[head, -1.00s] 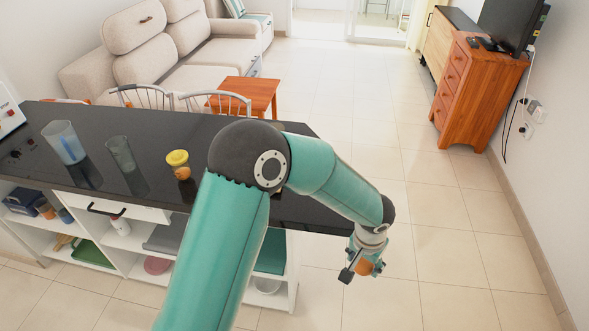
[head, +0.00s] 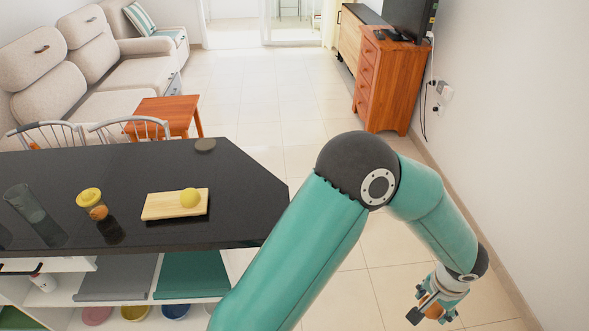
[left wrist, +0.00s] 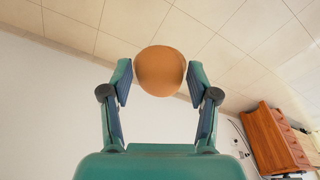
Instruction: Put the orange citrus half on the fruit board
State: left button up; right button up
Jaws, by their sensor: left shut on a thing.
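My left gripper (head: 428,310) is at the lower right of the head view, over the floor and well to the right of the counter. It is shut on the orange citrus half, a rounded orange-brown piece (left wrist: 160,70) between both fingertips in the left wrist view. In the head view only a small orange patch of it shows among the fingers. The fruit board (head: 160,208) is a pale wooden board on the dark counter, left of my arm, with a yellow fruit (head: 190,198) on its right part. My right gripper is not in view.
A wooden drawer cabinet (head: 385,85) stands by the right wall. Floor between is clear.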

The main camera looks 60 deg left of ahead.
aim_at(166, 204)
jog(key=z, duration=0.1)
jog(key=k, duration=0.9)
jog(key=u, duration=2.4)
jog(key=k, duration=0.55)
jog(key=u, duration=0.2)
jog(key=i, duration=0.7)
jog(key=z, duration=0.25)
